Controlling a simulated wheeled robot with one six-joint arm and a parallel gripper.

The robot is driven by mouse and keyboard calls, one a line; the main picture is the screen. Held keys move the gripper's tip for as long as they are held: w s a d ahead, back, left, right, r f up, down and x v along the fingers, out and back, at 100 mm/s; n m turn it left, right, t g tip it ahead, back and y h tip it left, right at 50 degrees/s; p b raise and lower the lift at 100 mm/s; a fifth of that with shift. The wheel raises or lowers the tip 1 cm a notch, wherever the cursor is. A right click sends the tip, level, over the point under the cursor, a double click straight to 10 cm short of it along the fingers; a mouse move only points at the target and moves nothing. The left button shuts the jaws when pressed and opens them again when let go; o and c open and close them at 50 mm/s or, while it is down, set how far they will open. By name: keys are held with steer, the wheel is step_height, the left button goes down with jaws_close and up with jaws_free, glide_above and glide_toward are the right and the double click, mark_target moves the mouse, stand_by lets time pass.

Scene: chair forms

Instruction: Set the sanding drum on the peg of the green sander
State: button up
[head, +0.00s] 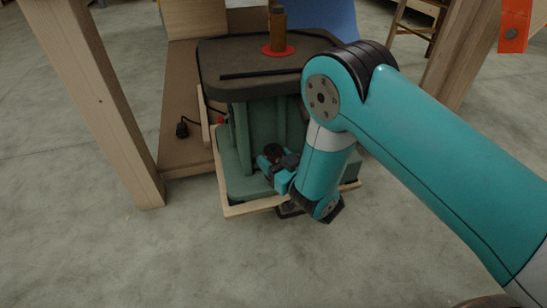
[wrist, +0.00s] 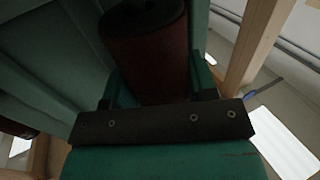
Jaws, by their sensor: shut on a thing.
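The green sander (head: 243,165) stands upright in the middle of the head view, with a dark table top (head: 225,62). A brown spindle (head: 277,28) with a red ring at its foot rises from that top. My gripper (head: 277,163) is low in front of the sander's body, below the table top. It is shut on the sanding drum (head: 272,150), a dark-ended cylinder. In the wrist view, the drum (wrist: 150,60) shows a reddish-brown side and a dark end with a hole, between the fingers. I cannot make out a free peg; my arm and the drum cover part of the sander.
Wooden posts (head: 95,100) stand at left and right of the sander. A wooden frame (head: 240,210) runs around its base. A black plug (head: 182,128) lies on the brown board at left. A wooden stool (head: 408,28) stands behind. The concrete floor in front is clear.

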steer(key=shift+f+b, duration=0.3)
steer(key=shift+f, duration=0.25)
steer(key=o, duration=1.1)
steer(key=shift+r, duration=0.1)
